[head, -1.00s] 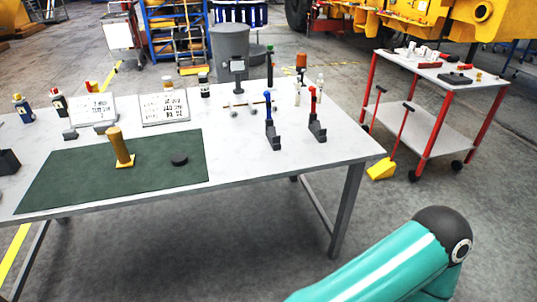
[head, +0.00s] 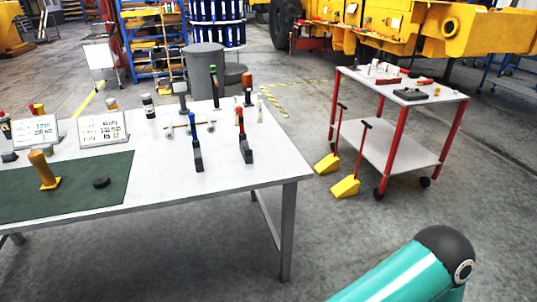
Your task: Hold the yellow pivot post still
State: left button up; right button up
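The yellow pivot post (head: 42,167) stands on a small yellow square base on the dark green mat (head: 103,199), at the left of the head view. It leans slightly to the left in the picture. Nothing touches it. A black round disc (head: 101,183) lies on the mat to its right. Neither of my grippers shows in the view. A teal arm link of mine with a dark joint is at the lower right, far from the post.
On the white table (head: 240,182) stand a blue-handled tool (head: 194,140), a red-handled tool (head: 242,135), and two printed cards (head: 102,129). A red-legged cart (head: 385,150) stands to the right, with yellow wedges (head: 345,187) beside it.

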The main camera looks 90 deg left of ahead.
aim_at(37, 158)
jog(key=z, duration=1.55)
jog(key=i, duration=0.15)
jog(key=u, duration=3.1)
jog(key=i, duration=0.2)
jog(key=u, duration=1.5)
jog(key=i, duration=0.15)
jog(key=u, duration=1.4)
jog(key=k, duration=0.65)
jog(key=u, duration=0.4)
jog(key=i, duration=1.6)
jog(key=z, duration=0.3)
